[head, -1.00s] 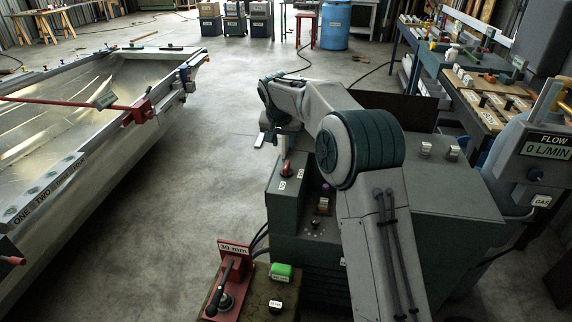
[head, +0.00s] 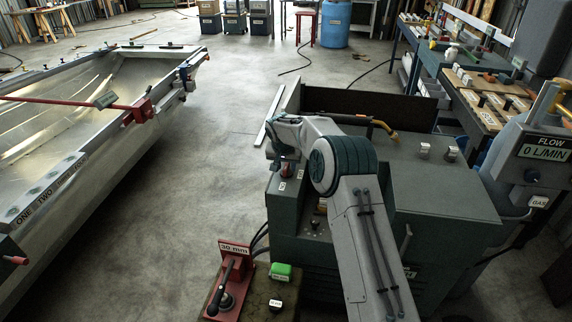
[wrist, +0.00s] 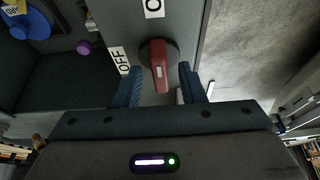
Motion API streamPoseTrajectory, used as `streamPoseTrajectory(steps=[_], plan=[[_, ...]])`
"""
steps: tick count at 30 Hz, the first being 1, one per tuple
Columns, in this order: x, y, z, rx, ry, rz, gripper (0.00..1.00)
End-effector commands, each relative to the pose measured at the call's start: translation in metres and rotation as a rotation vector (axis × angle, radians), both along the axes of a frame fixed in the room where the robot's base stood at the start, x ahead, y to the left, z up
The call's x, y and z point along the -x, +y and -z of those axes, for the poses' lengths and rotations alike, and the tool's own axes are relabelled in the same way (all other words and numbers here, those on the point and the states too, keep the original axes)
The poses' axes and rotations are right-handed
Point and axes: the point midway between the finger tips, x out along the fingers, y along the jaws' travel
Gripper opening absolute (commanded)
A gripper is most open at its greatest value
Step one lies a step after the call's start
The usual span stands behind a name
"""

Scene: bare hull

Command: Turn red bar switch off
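The red bar switch (wrist: 158,65) is on the sloped face of a grey-green machine, and shows small in the head view (head: 287,171). In the wrist view its bar points down the picture, toward my gripper, tilted slightly. An OFF label (wrist: 119,60) is left of the switch; another label (wrist: 153,8), partly cut off, is above it. My gripper (wrist: 160,84) is open, with one blue finger on each side of the bar's near end and a gap on both sides. Nothing is held. In the head view my arm partly hides the gripper.
A purple knob (wrist: 83,47) and a blue round part (wrist: 30,22) are left of the switch in the wrist view. A torch with a yellow neck (head: 383,128) lies on the machine top. A red lever stand (head: 231,280) is in front; open floor is left.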

Motion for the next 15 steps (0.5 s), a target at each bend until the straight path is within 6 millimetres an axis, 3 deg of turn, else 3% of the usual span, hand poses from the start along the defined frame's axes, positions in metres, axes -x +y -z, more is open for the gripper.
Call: streamPoseTrajectory(steps=[9,13,15], plan=[[-0.0011,-0.0002,0.0027,0.0,0.0,0.0,0.36],[-0.001,-0.0002,0.0025,0.0,0.0,0.0,0.03],[-0.001,-0.0002,0.0025,0.0,0.0,0.0,0.0]])
